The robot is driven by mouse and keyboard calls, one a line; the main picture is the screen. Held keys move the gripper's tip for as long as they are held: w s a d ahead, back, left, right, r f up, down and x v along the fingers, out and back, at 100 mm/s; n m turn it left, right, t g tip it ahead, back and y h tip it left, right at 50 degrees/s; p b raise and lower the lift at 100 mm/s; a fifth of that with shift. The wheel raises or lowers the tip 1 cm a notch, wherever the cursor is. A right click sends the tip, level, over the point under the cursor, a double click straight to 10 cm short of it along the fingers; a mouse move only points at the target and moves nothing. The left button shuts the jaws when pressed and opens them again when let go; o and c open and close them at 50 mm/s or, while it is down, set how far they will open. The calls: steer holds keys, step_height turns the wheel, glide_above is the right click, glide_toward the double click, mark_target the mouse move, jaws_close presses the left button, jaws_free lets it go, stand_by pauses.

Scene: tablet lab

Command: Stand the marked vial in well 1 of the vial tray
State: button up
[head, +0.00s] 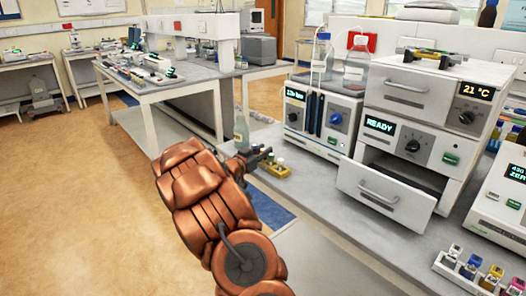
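My gripper (256,156) is small and dark at the end of the copper-coloured arm, over the left end of the near bench. I cannot tell whether its fingers are open or shut, or whether they hold anything. A small yellow rack (280,171) with dark pieces on it is just right of the gripper and partly hidden by it. A pale tray (440,264) with several small vials, with blue, yellow and pink among their colours, is at the bottom right, cut off by the frame. I cannot make out a marked vial or any well numbers.
A clear bottle (241,132) stands just behind the gripper. An open drawer (385,197) juts from the instrument reading READY, between gripper and pale tray. A pump unit (322,118) with bottles on top stands left of it. The bench front (345,232) is clear.

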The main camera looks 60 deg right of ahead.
steer(key=shift+o, duration=1.3)
steer(key=shift+r, duration=0.1)
steer(key=shift+a, duration=0.1)
steer(key=shift+w+a+b, duration=0.15)
steer(key=shift+a+b, duration=0.3)
steer(key=shift+a, duration=0.85)
steer(key=shift+w+a+r+b, duration=0.1)
steer(key=shift+a+b, duration=0.1)
steer(key=shift+a, duration=1.05)
steer(key=shift+w+a+r+b, duration=0.1)
steer(key=shift+a+b, duration=0.05)
steer(key=shift+a, duration=1.1)
